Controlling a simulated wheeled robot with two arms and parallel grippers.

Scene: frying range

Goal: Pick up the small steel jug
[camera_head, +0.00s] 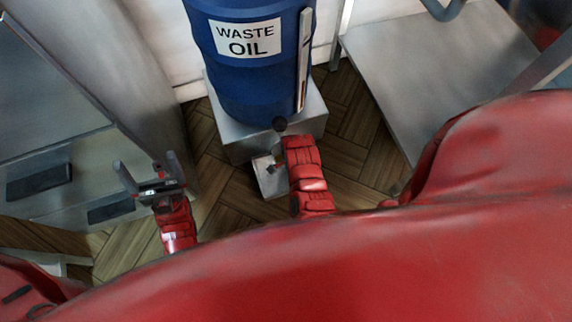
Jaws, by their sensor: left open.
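I cannot make out the small steel jug in this view. My left gripper (146,170) is open and empty, its two grey fingers spread apart, in front of the grey cabinet at the left. My right arm (305,175) reaches toward the base of the blue drum. The end of that arm shows only as small dark parts, and I cannot tell the state of its jaws.
A blue waste oil drum (245,85) stands on a grey plinth (310,113). A small grey block (271,184) is on the wooden floor before it. A grey cabinet (75,160) is left, a steel surface (430,60) right. My red body fills the foreground.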

